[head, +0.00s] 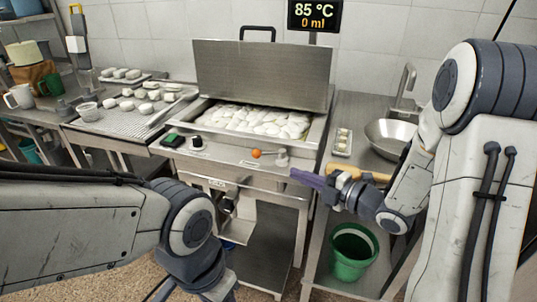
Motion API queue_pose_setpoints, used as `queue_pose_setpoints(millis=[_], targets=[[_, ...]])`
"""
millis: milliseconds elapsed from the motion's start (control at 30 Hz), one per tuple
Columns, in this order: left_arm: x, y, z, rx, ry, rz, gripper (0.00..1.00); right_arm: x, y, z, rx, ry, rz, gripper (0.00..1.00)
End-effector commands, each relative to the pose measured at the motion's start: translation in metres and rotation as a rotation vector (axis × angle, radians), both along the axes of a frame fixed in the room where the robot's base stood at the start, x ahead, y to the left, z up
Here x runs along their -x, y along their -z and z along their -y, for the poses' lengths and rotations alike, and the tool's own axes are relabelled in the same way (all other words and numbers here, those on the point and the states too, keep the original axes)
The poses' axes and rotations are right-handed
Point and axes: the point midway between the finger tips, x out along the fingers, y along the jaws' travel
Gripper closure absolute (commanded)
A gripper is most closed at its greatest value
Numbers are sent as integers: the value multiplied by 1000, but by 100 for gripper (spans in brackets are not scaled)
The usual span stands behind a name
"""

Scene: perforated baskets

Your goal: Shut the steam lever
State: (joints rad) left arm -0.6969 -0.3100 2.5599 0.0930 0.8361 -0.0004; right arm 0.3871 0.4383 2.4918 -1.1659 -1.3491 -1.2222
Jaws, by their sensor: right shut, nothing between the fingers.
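The steam lever (257,153) shows as an orange ball on a short arm, joined to a grey pivot at its right. It sits on the front panel of the steel steamer (235,158), pointing left. My right gripper (297,175) has purple fingers that are shut and empty. It is in front of the panel, a little right of and below the lever's pivot, apart from the lever in the picture. My left arm comes in at the lower left; its fingers are not in view.
The steamer's lid (262,74) is raised above white pieces (262,122). A black knob (197,142) is left on the panel. A metal bowl (388,138) and a wooden roller (368,174) are near my right arm. A green bucket (352,266) stands below.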

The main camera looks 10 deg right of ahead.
Motion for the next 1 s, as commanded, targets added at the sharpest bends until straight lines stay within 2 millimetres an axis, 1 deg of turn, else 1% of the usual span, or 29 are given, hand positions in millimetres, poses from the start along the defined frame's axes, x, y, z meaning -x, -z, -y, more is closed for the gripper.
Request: queue_pose_setpoints(millis=[100,233,600,633,700,800,1000], targets=[[0,-1,0,0,0,0,50,-1,1,-4,15,-15,8,100],[0,-3,0,0,0,0,50,-12,4,-17,14,-19,7,100],[0,-10,0,0,0,0,50,-69,14,-70,12,-18,6,100],[0,-11,0,0,0,0,50,-74,15,-71,12,-16,7,100],[0,-13,0,0,0,0,50,-86,17,-68,12,-12,7,100],[0,-15,0,0,0,0,50,-98,20,-67,12,-12,7,100],[0,-16,0,0,0,0,50,-108,22,-66,12,-12,7,100]])
